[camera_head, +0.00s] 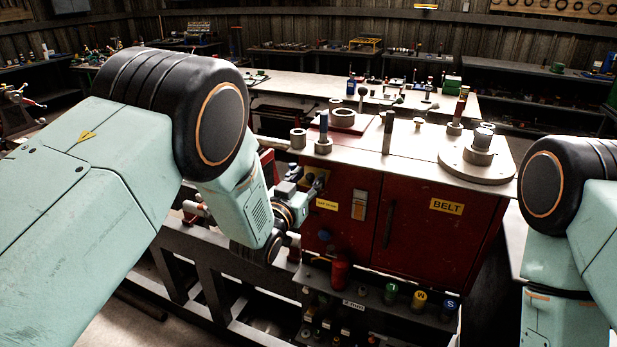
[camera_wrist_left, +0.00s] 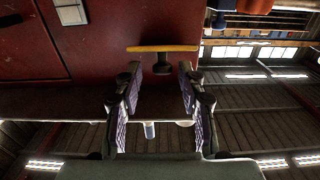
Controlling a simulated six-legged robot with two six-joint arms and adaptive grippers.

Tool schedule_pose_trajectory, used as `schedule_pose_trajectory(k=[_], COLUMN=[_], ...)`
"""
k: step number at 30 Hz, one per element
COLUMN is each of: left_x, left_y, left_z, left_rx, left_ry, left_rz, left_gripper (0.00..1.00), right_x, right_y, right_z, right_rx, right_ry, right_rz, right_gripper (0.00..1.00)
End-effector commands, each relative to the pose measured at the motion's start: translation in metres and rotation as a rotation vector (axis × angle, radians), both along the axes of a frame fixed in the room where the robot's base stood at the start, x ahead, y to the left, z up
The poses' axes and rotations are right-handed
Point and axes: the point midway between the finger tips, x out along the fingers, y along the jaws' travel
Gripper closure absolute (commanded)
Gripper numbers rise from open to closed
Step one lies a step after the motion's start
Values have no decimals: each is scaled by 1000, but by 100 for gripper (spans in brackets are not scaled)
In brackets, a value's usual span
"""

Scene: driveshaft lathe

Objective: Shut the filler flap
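The filler flap appears to be the yellow plate (camera_head: 315,174) at the upper left of the red cabinet front (camera_head: 408,229), mostly behind my left gripper. In the left wrist view, the flap (camera_wrist_left: 145,48) shows nearly edge-on as a yellow-orange strip, standing out from the red panel. A dark knob (camera_wrist_left: 162,66) sits on its near side. My left gripper (camera_head: 312,188) is close in front of the flap. Its purple-padded fingers (camera_wrist_left: 160,74) are open, one on each side of the knob with gaps visible. My right gripper is out of view; only its arm shows at the right.
The cabinet has a light switch (camera_head: 359,205), a dark vertical handle (camera_head: 389,224) and a BELT label (camera_head: 447,206). Posts and rings stand on its top. Below is a dark shelf with a red cylinder (camera_head: 340,272) and several colored caps. A dark frame (camera_head: 200,263) lies under my left arm.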

Motion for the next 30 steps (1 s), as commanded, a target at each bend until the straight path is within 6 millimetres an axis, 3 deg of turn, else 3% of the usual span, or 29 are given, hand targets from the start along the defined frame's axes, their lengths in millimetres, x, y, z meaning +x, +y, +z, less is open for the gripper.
schedule_pose_trajectory(k=[11, 24, 30], left_x=[3, 2, 2], left_y=[-2, -2, -1], left_z=[-1, 0, -1], left_rx=[0, 1, 0], left_ry=[1, 1, 1], left_rz=[2, 0, 1], left_gripper=[61, 98, 100], right_x=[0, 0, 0], right_y=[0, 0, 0], right_z=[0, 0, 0], right_rx=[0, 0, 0], right_ry=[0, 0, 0], right_rz=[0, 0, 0], right_gripper=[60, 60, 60])
